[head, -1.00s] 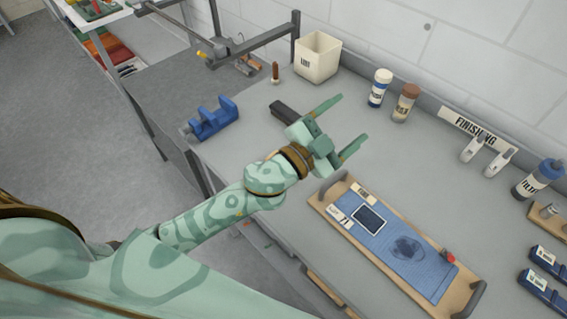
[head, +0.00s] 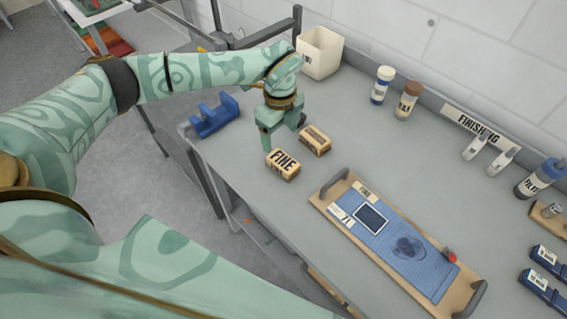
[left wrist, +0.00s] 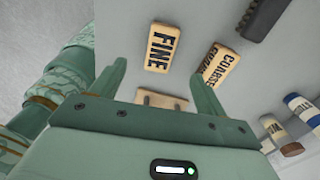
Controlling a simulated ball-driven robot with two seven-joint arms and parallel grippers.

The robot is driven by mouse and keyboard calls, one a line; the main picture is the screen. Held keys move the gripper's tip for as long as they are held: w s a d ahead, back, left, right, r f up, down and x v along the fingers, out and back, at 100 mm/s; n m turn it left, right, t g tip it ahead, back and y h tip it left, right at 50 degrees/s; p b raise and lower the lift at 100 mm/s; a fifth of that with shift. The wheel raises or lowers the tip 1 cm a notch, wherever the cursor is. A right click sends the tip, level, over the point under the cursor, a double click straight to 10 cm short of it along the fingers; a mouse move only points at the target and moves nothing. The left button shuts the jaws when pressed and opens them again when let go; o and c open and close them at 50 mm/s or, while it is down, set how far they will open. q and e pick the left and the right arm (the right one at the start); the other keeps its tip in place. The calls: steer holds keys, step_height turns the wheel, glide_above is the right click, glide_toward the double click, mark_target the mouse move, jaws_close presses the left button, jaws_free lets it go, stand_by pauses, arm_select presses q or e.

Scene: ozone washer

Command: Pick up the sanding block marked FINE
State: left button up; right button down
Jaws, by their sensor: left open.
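The FINE sanding block (head: 283,165) is a tan block with dark lettering, lying on the grey bench. It also shows upright in the left wrist view (left wrist: 162,47), beyond the fingertips. A second tan block marked COARSE (left wrist: 221,64) lies beside it, apart from it, and shows in the head view (head: 315,140). My left gripper (head: 285,136) points down just behind the two blocks in the head view. Its jaws (left wrist: 158,72) are open, with neither marked block between them. A small tan piece (left wrist: 161,100) shows near the palm; I cannot tell what it is. My right gripper is not in view.
A blue vise (head: 214,117) sits at the left bench edge. A cream bin (head: 319,53) and bottles (head: 381,85) stand at the back. A wooden tray with a blue mat (head: 378,219) lies right of the blocks. A dark object (left wrist: 265,18) lies near COARSE.

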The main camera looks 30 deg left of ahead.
arm_select(q)
glide_above(280, 158)
steer(key=f, duration=0.6)
steer(key=shift+s+d, duration=0.2)
steer(key=shift+d, duration=0.05)
steer(key=f, duration=0.3)
steer(key=f+b, duration=0.1)
steer(key=f, duration=0.1)
steer(key=shift+w+a+f, duration=0.2)
steer(key=shift+w+a, duration=0.05)
steer(key=c, duration=1.1)
